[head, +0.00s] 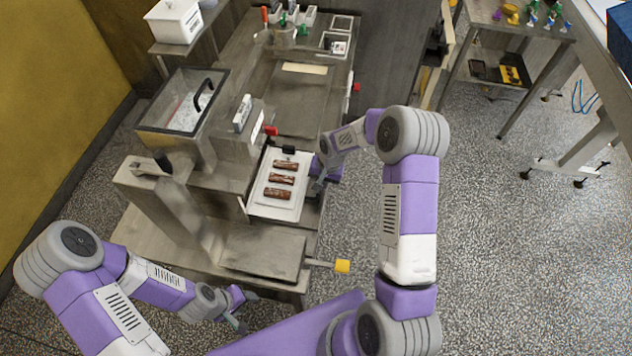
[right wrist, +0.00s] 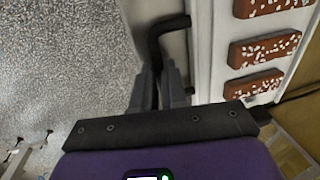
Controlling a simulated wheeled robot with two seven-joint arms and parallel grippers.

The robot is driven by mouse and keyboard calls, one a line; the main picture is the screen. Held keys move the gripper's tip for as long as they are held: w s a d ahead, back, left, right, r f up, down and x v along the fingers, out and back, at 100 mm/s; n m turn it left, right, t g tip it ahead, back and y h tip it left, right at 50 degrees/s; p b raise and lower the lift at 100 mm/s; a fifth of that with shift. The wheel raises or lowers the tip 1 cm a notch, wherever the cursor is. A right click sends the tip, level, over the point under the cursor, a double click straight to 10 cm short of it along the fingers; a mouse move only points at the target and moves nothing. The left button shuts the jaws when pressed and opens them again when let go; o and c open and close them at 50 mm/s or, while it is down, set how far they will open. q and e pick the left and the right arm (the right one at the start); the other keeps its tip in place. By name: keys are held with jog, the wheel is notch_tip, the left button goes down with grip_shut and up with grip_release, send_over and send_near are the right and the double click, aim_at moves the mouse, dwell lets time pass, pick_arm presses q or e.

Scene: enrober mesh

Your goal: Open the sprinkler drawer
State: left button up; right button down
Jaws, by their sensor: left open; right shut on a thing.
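A white drawer-like tray (head: 270,205) carries three brown bars (head: 280,180); it sits in front of the machine with the glass-topped hopper (head: 186,100). In the right wrist view the bars (right wrist: 265,50) show pale sprinkles. My right gripper (head: 319,184) is at the tray's right side. In the right wrist view its fingers (right wrist: 158,88) are shut on a black bent handle (right wrist: 156,40) beside the tray's white edge (right wrist: 203,50). My left gripper (head: 238,309) is open and empty, low at the front left, apart from the machine.
A flat metal plate (head: 262,250) and a yellow-ended lever (head: 342,266) are at the near end of the bench. A white box (head: 174,20) stands at the back left. A side table (head: 520,28) with small coloured items is at upper right.

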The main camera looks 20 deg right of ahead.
jog(key=c, duration=1.2)
grip_release()
jog(key=shift+r, duration=0.1)
jog(key=shift+o, duration=0.2)
notch_tip(320, 180, up, 7)
jog(key=d, duration=0.1)
jog(key=shift+s+r, duration=0.2)
jog(key=shift+s, duration=0.2)
